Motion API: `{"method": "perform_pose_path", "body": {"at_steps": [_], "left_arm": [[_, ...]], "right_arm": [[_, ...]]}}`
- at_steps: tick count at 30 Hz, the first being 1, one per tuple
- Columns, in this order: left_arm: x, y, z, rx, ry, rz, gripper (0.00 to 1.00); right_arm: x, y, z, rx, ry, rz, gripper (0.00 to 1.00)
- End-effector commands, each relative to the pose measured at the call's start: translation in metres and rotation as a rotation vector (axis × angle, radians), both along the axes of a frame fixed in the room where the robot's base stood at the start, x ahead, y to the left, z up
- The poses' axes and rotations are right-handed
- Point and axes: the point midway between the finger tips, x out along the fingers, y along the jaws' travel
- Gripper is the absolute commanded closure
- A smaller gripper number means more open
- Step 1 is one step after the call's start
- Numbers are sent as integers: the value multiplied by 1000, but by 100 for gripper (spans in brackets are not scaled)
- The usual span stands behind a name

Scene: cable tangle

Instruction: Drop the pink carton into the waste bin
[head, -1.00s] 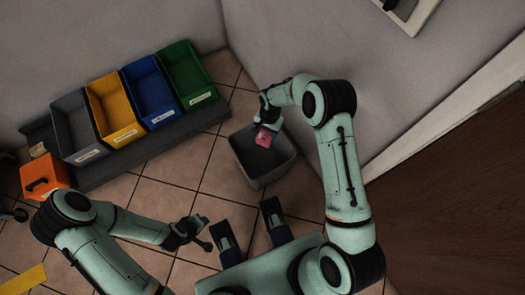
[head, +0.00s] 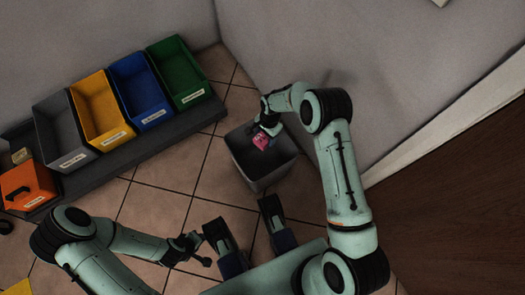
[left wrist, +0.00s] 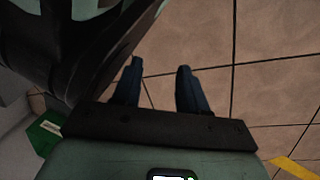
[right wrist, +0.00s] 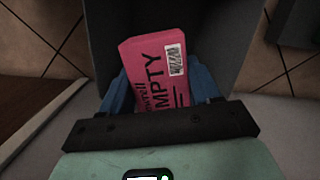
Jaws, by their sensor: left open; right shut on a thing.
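The pink carton (head: 261,141) is in my right gripper (head: 266,130), over the opening of the grey waste bin (head: 272,178). In the right wrist view the carton (right wrist: 155,70) shows the word EMPTY and a barcode label, and the blue fingers of my right gripper (right wrist: 160,92) are shut on its two sides. The bin's grey inside (right wrist: 215,40) is behind the carton there. My left gripper (head: 200,250) is away from the bin, at the lower left. In the left wrist view its two blue fingers (left wrist: 158,85) are apart with nothing between them.
Grey, yellow (head: 97,105), blue (head: 142,90) and green (head: 180,72) open bins stand in a row on a dark base at the left. An orange box (head: 28,185) is at their near end. Walls are close behind the waste bin. Tiled floor lies clear left of it.

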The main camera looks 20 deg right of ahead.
Motion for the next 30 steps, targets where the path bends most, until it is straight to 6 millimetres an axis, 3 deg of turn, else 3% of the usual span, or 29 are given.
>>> {"method": "perform_pose_path", "body": {"at_steps": [7,17,18,20,30], "left_arm": [[-16,2,-11,-3,53,5,57],[-18,2,-12,-3,60,6,57],[-18,2,-12,-4,59,5,57],[-18,2,-12,-4,58,5,57],[-17,2,-11,-3,55,5,57]], "right_arm": [[0,0,-13,0,0,0,66],[0,0,-14,0,0,0,66],[0,0,-14,0,0,0,28],[0,0,-14,0,0,0,9],[0,-1,-11,-1,-1,0,8]]}}
